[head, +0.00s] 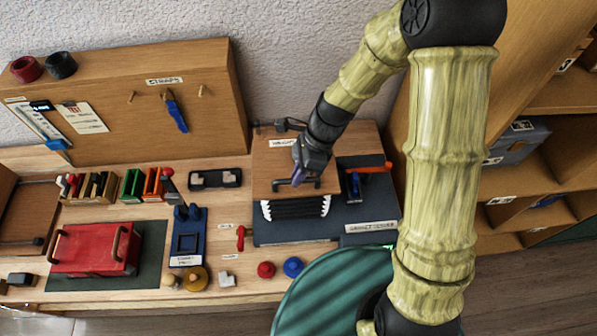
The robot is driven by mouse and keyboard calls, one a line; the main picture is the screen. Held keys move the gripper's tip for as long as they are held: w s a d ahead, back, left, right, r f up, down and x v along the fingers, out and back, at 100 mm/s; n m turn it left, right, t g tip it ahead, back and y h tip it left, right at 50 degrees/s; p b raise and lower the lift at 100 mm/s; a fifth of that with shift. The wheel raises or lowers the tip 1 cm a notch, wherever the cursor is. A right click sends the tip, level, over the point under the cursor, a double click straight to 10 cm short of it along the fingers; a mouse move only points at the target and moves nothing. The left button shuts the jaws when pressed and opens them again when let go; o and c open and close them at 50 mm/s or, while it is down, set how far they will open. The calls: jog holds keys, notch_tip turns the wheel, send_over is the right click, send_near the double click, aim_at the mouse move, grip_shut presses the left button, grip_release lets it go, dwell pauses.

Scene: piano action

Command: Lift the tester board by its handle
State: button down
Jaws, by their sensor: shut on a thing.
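The tester board is a flat wooden panel (272,165) with a small white label and a dark handle (283,184) at its front edge. It sits over black-and-white pleated bellows (295,207) on a dark grey base (320,228), at the right of the workbench. My gripper (297,180) points down at the front of the board and is shut on the handle. The fingertips partly hide the handle. The board's far right part is hidden behind my wrist.
A blue clamp-like tool (353,186) and an orange-handled tool (372,168) lie right of the board. A red box (95,250) with handles stands on a green mat at the left. Red (266,270) and blue (293,267) knobs sit in front. Shelves (550,150) rise at the right.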

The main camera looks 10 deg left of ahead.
jog(key=c, duration=1.4)
grip_release()
jog(key=shift+c, duration=0.2)
jog(key=b+v, duration=0.3)
jog(key=v, duration=1.4)
jog(key=shift+r, duration=0.2)
jog(key=shift+d, duration=0.1)
